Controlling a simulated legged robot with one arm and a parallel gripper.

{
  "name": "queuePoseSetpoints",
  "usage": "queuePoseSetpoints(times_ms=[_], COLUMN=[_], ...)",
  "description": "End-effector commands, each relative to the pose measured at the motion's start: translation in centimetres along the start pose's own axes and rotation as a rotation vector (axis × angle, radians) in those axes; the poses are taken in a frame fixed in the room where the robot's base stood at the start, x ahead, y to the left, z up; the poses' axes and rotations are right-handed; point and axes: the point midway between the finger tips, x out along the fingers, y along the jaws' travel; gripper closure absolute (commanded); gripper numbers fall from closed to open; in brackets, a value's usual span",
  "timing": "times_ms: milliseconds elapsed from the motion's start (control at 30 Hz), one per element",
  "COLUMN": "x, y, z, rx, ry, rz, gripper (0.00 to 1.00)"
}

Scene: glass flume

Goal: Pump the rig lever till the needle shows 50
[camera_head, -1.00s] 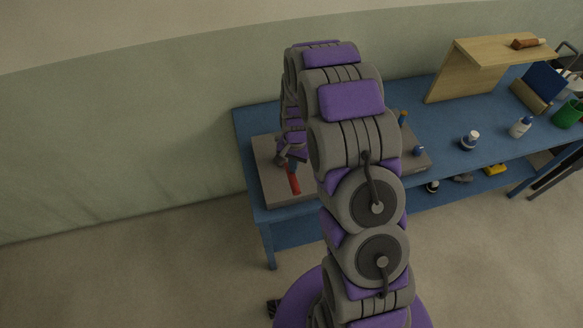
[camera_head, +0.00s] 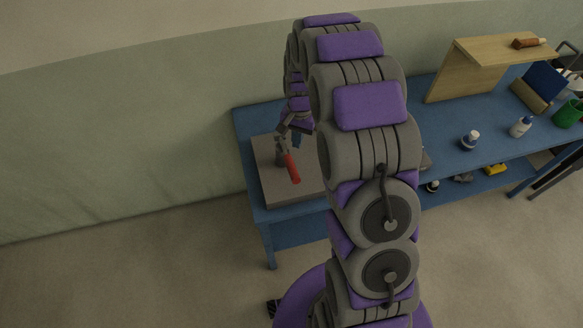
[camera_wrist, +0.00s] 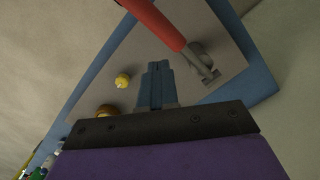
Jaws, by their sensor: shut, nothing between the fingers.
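The rig lever has a red handle (camera_head: 291,168) that points toward the front of the rig's grey base plate (camera_head: 268,178). In the wrist view the red handle (camera_wrist: 154,22) runs in from the top to a grey pivot piece (camera_wrist: 203,62). My gripper (camera_head: 297,139) is beside the lever, close to the handle's upper end. In the wrist view its blue-grey fingers (camera_wrist: 157,75) are together with nothing between them, apart from the handle in the picture. A gauge face or needle cannot be made out; my arm hides part of the rig.
A yellow knob (camera_wrist: 122,80) and a brass-coloured round part (camera_wrist: 107,111) sit on the plate. The blue bench (camera_head: 445,120) carries bottles (camera_head: 470,140) and a wooden stand (camera_head: 490,52) to the right. A green wall stands behind.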

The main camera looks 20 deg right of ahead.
Motion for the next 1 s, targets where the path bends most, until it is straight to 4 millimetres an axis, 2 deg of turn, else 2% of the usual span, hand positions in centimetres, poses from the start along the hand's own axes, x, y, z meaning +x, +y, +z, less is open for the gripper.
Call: queuePoseSetpoints(times_ms=[33, 200, 400, 600, 1000], x=[-1.2, -4.8, -7.5, -8.4, -8.4], y=[-0.1, -0.1, -0.1, -0.1, -0.1], z=[-0.1, -0.2, -0.2, -0.2, -0.1], rx=[0.0, 0.0, 0.0, 0.0, 0.0], ry=[0.004, 0.005, 0.003, 0.002, 0.0], rz=[-0.002, -0.003, -0.002, -0.001, -0.001], gripper=[1.0, 1.0, 1.0, 1.0, 1.0])
